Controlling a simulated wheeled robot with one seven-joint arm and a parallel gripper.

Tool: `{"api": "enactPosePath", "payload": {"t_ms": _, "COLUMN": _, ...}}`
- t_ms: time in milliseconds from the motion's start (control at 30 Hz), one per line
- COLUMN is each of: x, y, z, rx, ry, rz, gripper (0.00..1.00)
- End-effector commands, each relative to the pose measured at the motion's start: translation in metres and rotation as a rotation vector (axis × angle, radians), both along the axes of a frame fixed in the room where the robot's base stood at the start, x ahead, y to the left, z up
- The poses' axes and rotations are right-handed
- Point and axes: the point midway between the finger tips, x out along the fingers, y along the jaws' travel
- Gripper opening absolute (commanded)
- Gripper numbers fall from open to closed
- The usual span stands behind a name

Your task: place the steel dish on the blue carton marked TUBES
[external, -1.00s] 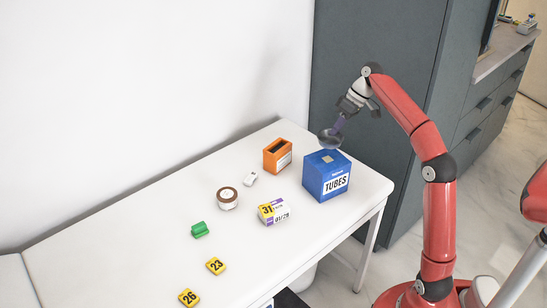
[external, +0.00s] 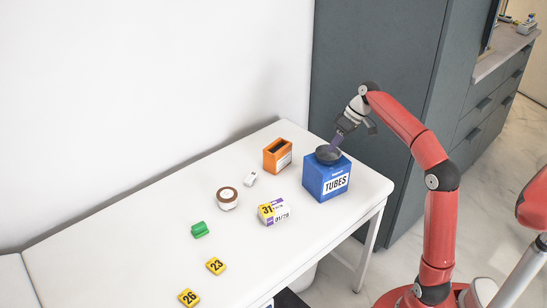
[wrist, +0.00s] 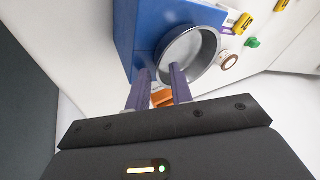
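The steel dish (external: 328,155) is a round grey bowl on top of the blue carton marked TUBES (external: 323,184). It looks level there. In the wrist view the dish (wrist: 197,50) covers part of the carton's blue top (wrist: 150,18), and its inside is empty. My gripper (external: 336,144) is at the dish's rim, coming down from the upper right. In the wrist view my two purple fingers (wrist: 162,68) stand either side of the near rim with a gap between them. The gripper looks slightly open; contact with the rim is hard to see.
An orange box (external: 278,155) stands behind and left of the carton. A yellow-and-white 31 box (external: 273,211), a brown-lidded jar (external: 227,198), a small white item (external: 250,179) and a green block (external: 200,229) lie farther left. The grey cabinet (external: 375,90) rises behind the table.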

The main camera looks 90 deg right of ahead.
Motion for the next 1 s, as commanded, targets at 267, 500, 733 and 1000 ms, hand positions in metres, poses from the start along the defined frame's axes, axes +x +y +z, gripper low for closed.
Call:
{"api": "enactPosePath", "payload": {"t_ms": 267, "x": 0.0, "y": 0.0, "z": 0.0, "rx": 0.0, "ry": 0.0, "rz": -0.001, "gripper": 0.27}}
{"api": "enactPosePath", "payload": {"t_ms": 500, "x": -0.008, "y": -0.003, "z": 0.021, "rx": -0.002, "ry": -0.002, "rz": -0.002, "gripper": 0.27}}
{"api": "enactPosePath", "payload": {"t_ms": 733, "x": -0.031, "y": -0.01, "z": 0.067, "rx": -0.002, "ry": -0.001, "rz": -0.001, "gripper": 0.27}}
{"api": "enactPosePath", "payload": {"t_ms": 1000, "x": -0.05, "y": -0.016, "z": 0.102, "rx": 0.0, "ry": -0.001, "rz": -0.001, "gripper": 0.27}}
